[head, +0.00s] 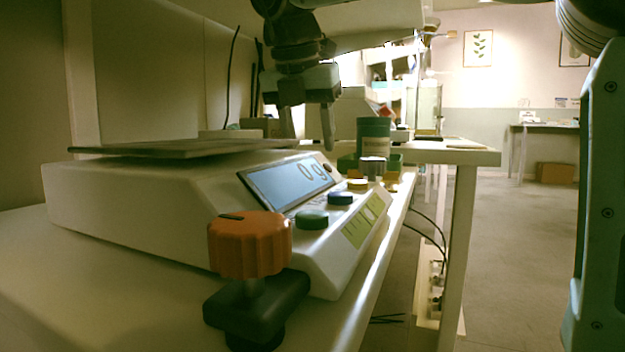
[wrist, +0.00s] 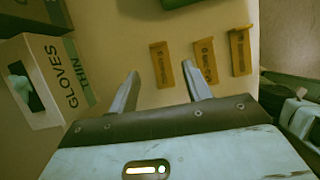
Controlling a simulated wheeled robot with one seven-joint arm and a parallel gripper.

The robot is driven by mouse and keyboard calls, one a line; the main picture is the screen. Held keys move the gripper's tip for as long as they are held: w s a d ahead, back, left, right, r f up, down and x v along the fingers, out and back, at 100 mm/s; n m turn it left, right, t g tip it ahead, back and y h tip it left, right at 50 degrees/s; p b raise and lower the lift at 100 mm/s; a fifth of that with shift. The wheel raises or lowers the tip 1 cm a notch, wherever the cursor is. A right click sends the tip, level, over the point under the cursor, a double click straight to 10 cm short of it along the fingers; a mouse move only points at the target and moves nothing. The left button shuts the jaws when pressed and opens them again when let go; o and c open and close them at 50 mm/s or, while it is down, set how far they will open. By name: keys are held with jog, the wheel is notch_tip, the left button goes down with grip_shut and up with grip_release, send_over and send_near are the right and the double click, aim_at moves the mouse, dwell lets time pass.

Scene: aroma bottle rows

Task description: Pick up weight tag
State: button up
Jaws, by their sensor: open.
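In the wrist view, three flat orange-yellow tags lie on a pale surface: a left tag (wrist: 161,65), a middle tag (wrist: 204,62) and a right tag (wrist: 240,52). They carry dark print too small to read, so I cannot tell which is the weight tag. My gripper (wrist: 161,68) is open, with the left tag between its fingertips in the picture and the middle tag just beyond the right finger. I see no contact. In the head view my gripper (head: 308,140) points down behind the white scale (head: 150,205); the tags cannot be made out there.
The scale's display (head: 290,180) reads 0 g, and an orange knob (head: 249,244) stands in front. A green jar (head: 373,136) stands beyond the scale, right of my gripper.

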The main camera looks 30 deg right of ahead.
jog(key=shift+w+d, duration=0.25)
jog(key=shift+d, duration=0.15)
jog(key=b+x, duration=0.5)
jog(key=shift+w+d+f, duration=0.1)
jog(key=shift+w+d, duration=0.05)
jog(key=shift+d, duration=0.15)
jog(key=shift+c, duration=0.3)
jog(key=c, duration=0.9)
